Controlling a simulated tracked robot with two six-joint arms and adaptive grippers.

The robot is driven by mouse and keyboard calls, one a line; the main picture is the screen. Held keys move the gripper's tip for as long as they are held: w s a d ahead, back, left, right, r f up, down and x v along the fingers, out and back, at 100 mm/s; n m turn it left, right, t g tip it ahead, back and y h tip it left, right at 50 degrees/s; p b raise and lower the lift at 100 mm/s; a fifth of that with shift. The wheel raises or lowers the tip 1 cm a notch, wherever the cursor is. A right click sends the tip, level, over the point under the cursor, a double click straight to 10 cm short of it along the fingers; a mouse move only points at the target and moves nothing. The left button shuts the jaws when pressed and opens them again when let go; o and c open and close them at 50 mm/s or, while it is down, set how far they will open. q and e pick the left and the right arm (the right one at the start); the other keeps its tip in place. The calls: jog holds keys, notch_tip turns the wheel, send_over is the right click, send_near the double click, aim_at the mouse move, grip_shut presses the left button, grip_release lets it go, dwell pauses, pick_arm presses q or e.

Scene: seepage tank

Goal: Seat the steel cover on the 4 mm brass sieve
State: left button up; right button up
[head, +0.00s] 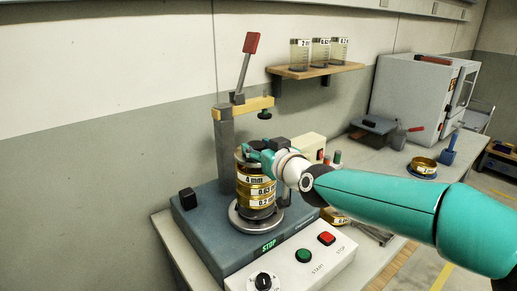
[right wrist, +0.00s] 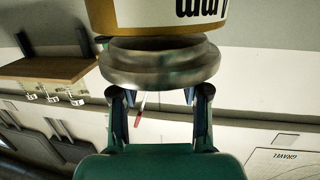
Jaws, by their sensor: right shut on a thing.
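The steel cover (right wrist: 160,68) is a grey, stepped disc. In the right wrist view it is close against the rim of the 4 mm brass sieve (right wrist: 158,14); I cannot tell whether it is fully seated. In the head view the 4 mm sieve (head: 254,180) tops a stack over the 0.63 sieve (head: 256,191) and another brass sieve (head: 256,202). My right gripper (head: 254,153) is at the top of the stack, shut on the cover, with its fingers (right wrist: 161,100) at either side. The gripper hides much of the cover in the head view. My left gripper is not in view.
The stack stands on a blue shaker base (head: 205,225) beside a grey column (head: 225,150) with a clamp arm (head: 243,108) above and a red-handled lever (head: 251,43). A control panel (head: 290,265) is in front. A shelf (head: 315,70) holds jars. Another brass sieve (head: 423,166) lies right.

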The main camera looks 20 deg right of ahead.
jog(key=shift+f+b, duration=0.9)
jog(key=o, duration=1.4)
jog(key=shift+c, duration=0.2)
jog(key=v, duration=1.2)
jog(key=shift+f, duration=0.1)
